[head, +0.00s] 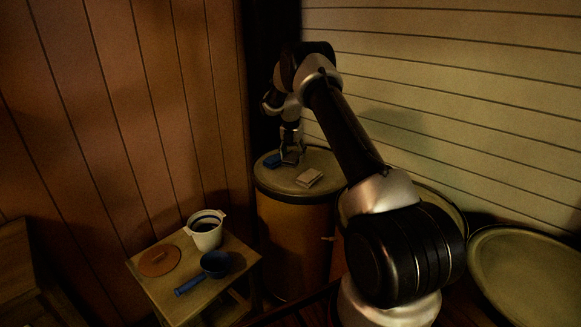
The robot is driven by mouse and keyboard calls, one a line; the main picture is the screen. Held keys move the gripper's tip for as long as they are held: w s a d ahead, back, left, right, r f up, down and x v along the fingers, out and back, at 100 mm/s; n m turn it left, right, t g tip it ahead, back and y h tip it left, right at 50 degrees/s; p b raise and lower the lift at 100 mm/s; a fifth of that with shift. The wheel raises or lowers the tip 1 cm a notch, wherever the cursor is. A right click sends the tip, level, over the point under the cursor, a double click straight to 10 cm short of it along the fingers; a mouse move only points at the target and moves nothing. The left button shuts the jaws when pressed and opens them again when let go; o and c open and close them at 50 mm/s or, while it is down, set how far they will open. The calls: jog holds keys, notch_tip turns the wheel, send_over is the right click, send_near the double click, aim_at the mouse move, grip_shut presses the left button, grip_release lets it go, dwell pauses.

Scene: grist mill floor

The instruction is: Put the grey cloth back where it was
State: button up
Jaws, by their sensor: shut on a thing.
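My gripper (290,151) is over the top of a barrel (328,189), low at its back left part. It is shut on a small dark grey piece, which looks like the grey cloth (291,159); the fingers partly hide it. I cannot tell whether the cloth touches the barrel top. A folded pale beige cloth (309,178) lies to the right and nearer.
A small wooden table (188,295) at the lower left holds a white pot (206,230), a blue saucepan (214,264) and a round brown lid (159,260). Another round top (530,275) is at the right. Plank walls stand close behind the barrel. The barrel's front top is bare.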

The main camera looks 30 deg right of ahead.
jog(key=shift+d+f, duration=0.1)
jog(key=shift+f, duration=2.3)
jog(key=shift+f, duration=0.1)
jog(key=o, duration=0.6)
